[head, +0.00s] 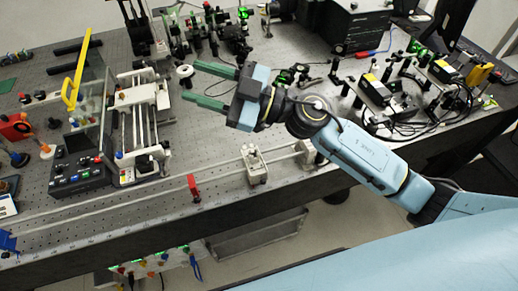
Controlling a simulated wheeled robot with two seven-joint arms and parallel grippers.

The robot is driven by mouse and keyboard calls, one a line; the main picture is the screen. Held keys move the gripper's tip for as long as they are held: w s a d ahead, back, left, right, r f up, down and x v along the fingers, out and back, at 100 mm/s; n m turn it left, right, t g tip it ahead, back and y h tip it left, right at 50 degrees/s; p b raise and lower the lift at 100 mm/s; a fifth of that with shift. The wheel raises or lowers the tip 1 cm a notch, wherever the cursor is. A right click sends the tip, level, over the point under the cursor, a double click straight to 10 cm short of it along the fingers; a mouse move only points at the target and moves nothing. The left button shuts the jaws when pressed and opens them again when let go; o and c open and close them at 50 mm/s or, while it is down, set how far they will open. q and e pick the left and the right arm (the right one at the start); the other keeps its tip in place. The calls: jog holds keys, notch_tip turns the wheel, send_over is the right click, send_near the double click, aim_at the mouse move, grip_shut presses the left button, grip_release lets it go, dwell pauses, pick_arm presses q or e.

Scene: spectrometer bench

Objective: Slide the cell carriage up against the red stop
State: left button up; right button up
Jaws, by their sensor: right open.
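The cell carriage (255,166), a small whitish block, sits on the rail along the bench's front edge. The red stop (193,187) stands on the same rail to the left of the carriage, with a stretch of bare rail between them. My right gripper (191,82) is open and empty, its two green fingers pointing left. In the picture it is above and left of the carriage, over the middle of the bench, and apart from both carriage and stop. My left gripper is not in view.
The rail (110,206) runs along the front edge, with a pale block (305,153) at its right. A framed device with a yellow handle (76,68) and a control box (80,173) stand left. Optics and cables (405,95) crowd the right. Bench around the carriage is fairly clear.

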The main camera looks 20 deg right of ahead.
notch_tip(320, 180, down, 6)
jog(key=r+n+g+h, duration=0.1)
jog(key=n+g+h, duration=0.25)
jog(key=g, duration=0.35)
jog(key=m+g+h, duration=0.3)
jog(key=h, duration=0.8)
send_near(257, 154)
jog(key=p+x, duration=0.1)
jog(key=x, duration=0.7)
jog(key=shift+s+f, duration=0.15)
jog(key=shift+f, duration=0.15)
